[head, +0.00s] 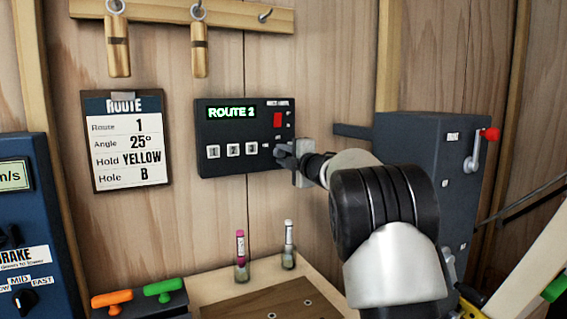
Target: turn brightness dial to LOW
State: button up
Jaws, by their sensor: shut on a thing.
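A dark control box (222,130) on the wooden wall has a green "ROUTE 2" display (231,112), several white numbered buttons (232,151) and a red switch (278,119). My gripper (283,153) is at the box's lower right corner, coming from the right, with its fingers against the face. It is shut on what seems to be the brightness dial, which its fingers hide. The dial's pointer and the LOW mark cannot be made out.
A route card (127,142) hangs left of the box. A dark box with a red-knobbed lever (478,150) stands right, behind my arm.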

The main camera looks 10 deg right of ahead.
jog(key=n+b, duration=0.1)
jog(key=n, duration=0.1)
jog(key=n+b, duration=0.2)
jog(key=n, duration=0.1)
jog(key=n+b, duration=0.1)
jog(key=n, duration=0.1)
jog(key=shift+d+f, duration=0.1)
jog(key=shift+f, duration=0.15)
jog(key=shift+r+n+b, duration=0.1)
jog(key=shift+n+b, duration=1.4)
jog(key=shift+n, duration=0.9)
jog(key=o, duration=1.1)
jog(key=shift+c, duration=0.2)
jog(key=b+v, duration=0.1)
jog(key=v, duration=1.6)
jog(key=shift+s+b, duration=0.2)
jog(key=shift+b, duration=0.1)
jog(key=shift+r, duration=0.1)
